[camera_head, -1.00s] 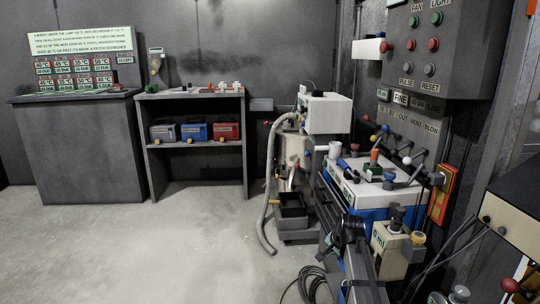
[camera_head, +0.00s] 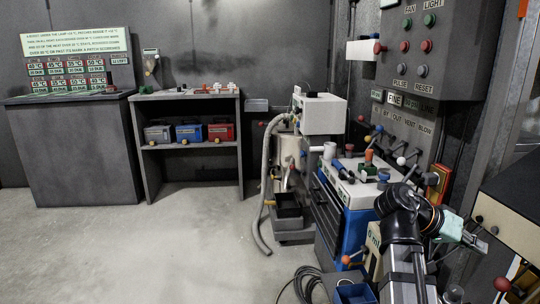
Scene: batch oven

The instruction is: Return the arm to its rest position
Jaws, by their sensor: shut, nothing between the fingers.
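My arm (camera_head: 405,245) rises from the bottom of the head view, right of centre, and bends over to the right at a dark joint with an orange-red ring. My gripper (camera_head: 481,245) is at its end, small in the picture, pointing right and slightly down. It is shut and holds nothing. It is in front of the lower right of the grey control panel, left of the cream box on the right. The gap between it and that box cannot be told.
A blue and white workbench (camera_head: 350,190) with tools stands behind my arm. The control panel (camera_head: 435,50) has several buttons and levers. An orange-framed plate (camera_head: 437,186) is near my arm. A cream box (camera_head: 510,225) juts in at right. The floor (camera_head: 190,245) at left is clear.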

